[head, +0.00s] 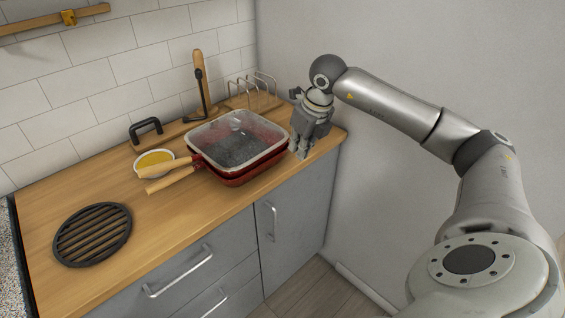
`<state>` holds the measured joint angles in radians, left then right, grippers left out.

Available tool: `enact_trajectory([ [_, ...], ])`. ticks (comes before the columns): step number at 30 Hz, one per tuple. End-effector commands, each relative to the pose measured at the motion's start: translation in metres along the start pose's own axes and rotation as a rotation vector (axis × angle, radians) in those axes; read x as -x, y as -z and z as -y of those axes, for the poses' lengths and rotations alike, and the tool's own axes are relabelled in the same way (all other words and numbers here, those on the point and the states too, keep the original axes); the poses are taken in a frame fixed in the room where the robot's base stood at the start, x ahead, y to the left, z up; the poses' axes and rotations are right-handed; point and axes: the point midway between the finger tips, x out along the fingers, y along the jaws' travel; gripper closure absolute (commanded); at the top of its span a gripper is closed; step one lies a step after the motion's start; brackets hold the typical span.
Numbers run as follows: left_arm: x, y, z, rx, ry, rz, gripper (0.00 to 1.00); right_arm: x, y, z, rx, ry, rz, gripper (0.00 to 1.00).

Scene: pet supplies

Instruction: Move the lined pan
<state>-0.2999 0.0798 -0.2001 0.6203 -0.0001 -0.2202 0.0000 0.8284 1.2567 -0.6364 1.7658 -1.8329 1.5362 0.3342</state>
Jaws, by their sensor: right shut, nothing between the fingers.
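A square red pan (238,140) with a pale rim and a dark grey, speckled inside sits on the wooden counter. It seems stacked on a second red pan (245,178), with two wooden handles pointing left toward the front. I cannot tell whether a clear lid covers the top. My right gripper (301,153) points down just beside the pan's right edge, shut and empty. I cannot tell whether it touches the pan. My left gripper is not in view.
A round black trivet (93,235) lies at the counter's left front. A white bowl with yellow contents (154,161) stands by the handles. A wire rack (252,93) and a board with a black handle (146,129) stand behind.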

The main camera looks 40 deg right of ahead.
Motion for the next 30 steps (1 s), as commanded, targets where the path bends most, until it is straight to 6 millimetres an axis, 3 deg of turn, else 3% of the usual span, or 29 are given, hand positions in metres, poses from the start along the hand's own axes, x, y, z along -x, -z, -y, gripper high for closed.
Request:
enact_trajectory([
  [5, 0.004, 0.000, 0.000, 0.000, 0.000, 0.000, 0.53, -0.012, 0.002, 0.004, -0.004, 0.013, -0.012, 1.00],
  [18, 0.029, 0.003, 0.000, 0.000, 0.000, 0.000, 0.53, -0.100, 0.000, 0.003, -0.004, 0.008, -0.009, 1.00],
  [22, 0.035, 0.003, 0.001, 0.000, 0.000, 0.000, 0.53, -0.102, -0.018, 0.003, -0.004, 0.007, -0.005, 1.00],
  [30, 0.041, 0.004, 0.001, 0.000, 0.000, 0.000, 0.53, -0.110, -0.034, 0.004, -0.003, 0.009, -0.007, 1.00],
])
